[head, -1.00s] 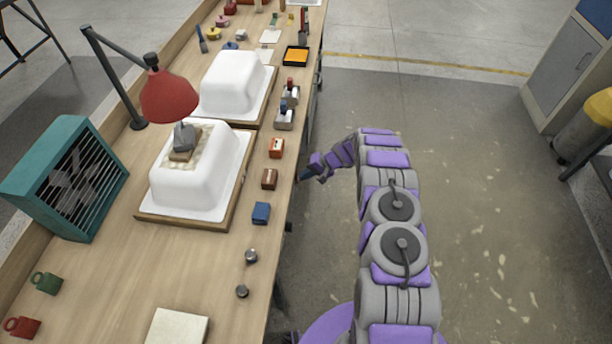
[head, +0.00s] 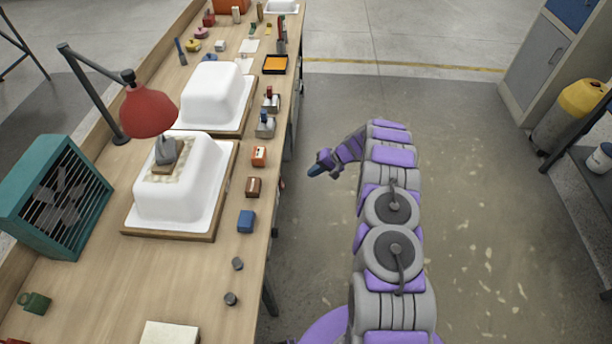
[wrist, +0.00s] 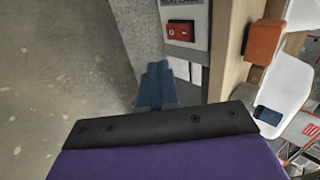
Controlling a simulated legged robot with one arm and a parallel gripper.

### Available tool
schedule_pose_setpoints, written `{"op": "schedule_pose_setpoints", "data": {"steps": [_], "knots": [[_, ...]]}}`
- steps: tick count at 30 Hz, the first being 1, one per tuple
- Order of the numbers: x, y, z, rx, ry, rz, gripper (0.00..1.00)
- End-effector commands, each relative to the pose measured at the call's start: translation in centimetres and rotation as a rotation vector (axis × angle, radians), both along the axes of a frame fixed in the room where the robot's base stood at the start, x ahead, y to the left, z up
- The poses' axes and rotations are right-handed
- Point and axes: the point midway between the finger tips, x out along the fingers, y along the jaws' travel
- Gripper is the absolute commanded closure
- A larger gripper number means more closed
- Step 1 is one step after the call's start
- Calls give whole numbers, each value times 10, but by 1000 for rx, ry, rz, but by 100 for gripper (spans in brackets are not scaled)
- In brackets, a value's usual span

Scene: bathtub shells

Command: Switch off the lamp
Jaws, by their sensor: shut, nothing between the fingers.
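The lamp has a red shade (head: 148,110) on a dark jointed arm at the bench's left side. It hangs over the nearer white tub shell (head: 190,185). I cannot tell whether it is lit. My gripper (head: 318,170) is off the bench's right edge, with clear floor beneath it. Its blue fingers (wrist: 155,86) are closed together and empty in the wrist view. There, a red switch box (wrist: 180,32) with two buttons sits on the bench's side, ahead and right of the fingertips, apart from them. A partly cut-off label with lettering is above it.
A teal fan (head: 55,195) stands left of the shell. Open floor lies right of the bench; a yellow-topped bin (head: 582,98) stands far right.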

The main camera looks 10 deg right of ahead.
Motion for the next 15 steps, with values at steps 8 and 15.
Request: {"op": "schedule_pose_setpoints", "data": {"steps": [8, 15], "knots": [[-4, -16, 14, 3, 0, 0, 100], [-4, -17, 14, 3, 0, 0, 100]]}}
